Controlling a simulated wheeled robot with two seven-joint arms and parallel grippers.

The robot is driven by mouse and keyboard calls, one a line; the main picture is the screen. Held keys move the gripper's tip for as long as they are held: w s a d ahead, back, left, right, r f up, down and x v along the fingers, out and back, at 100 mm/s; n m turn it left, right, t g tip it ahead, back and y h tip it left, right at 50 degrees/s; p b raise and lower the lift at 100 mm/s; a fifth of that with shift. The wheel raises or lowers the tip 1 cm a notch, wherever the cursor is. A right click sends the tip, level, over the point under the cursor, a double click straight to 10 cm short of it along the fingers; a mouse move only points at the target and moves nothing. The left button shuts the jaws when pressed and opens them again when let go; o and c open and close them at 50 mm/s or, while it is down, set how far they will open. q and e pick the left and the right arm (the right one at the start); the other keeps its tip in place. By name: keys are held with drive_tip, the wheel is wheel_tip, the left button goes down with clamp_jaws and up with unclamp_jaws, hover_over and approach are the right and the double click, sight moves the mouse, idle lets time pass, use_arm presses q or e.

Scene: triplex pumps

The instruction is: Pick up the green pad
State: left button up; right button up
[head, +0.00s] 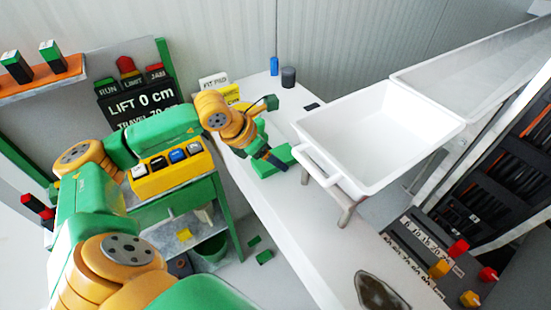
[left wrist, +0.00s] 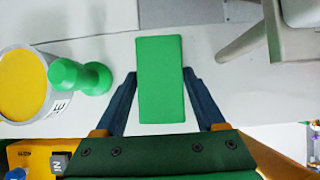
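The green pad (head: 268,164) lies on the white worktop in the head view, left of the white tray's legs. In the left wrist view the pad (left wrist: 160,60) is a plain green rectangle, pointing away from the gripper. My left gripper (left wrist: 160,74) is open, with one dark finger along each long side of the pad. Narrow gaps show between the fingertips and the pad's edges; I cannot tell how high the fingers are. In the head view the left gripper (head: 276,161) partly covers the pad. My right gripper is not in view.
A white tray (head: 330,124) on legs stands close right of the pad. In the left wrist view a green knobbed piece (left wrist: 80,76) and a yellow-topped round container (left wrist: 22,85) stand left of it. A blue cylinder (head: 274,66) and dark cup (head: 289,77) stand further back.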

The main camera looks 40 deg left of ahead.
sight(282, 153)
use_arm(q)
drive_tip(key=shift+c, duration=0.8)
drive_tip(key=shift+w+r, duration=0.1)
drive_tip(key=shift+r, duration=0.05)
wheel_tip(282, 153, up, 3)
drive_tip(key=shift+f, duration=0.15)
drive_tip(key=s+a+r+b, duration=0.1)
drive_tip(key=s+r+b, duration=0.6)
drive_tip(key=s+r, duration=0.3)
drive_tip(key=s, duration=0.4)
drive_tip(key=shift+a, duration=0.3)
